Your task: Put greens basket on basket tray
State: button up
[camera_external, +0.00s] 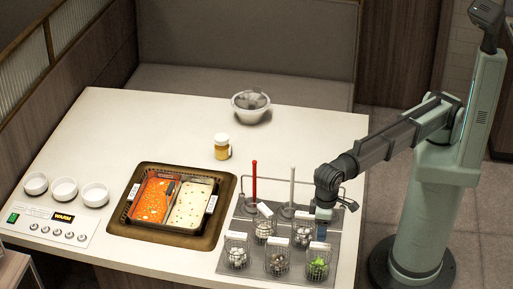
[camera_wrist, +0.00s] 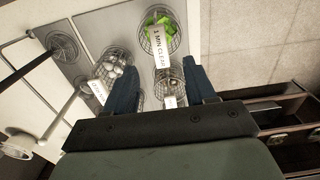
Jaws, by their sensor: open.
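The greens basket (camera_external: 318,265) is a wire basket with bright green leaves, at the front right of the group of baskets on the grey basket tray (camera_external: 247,211). In the wrist view the greens basket (camera_wrist: 160,30) is at the top centre, with a white tag reading "1 MIN CLEAR". My gripper (camera_external: 323,226) is above the right side of the tray, behind the greens basket and apart from it. In the wrist view my gripper (camera_wrist: 158,76) is open and empty. Another wire basket (camera_wrist: 168,86) shows between its blue fingers, below them.
Several other baskets, including a white-filled one (camera_external: 237,252), stand close by on the tray. A red-handled tool (camera_external: 254,180) and a white-handled one (camera_external: 292,186) stand upright behind. A divided hot pot (camera_external: 172,203) is to the left.

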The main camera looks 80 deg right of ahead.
jog(key=shift+r, duration=1.5)
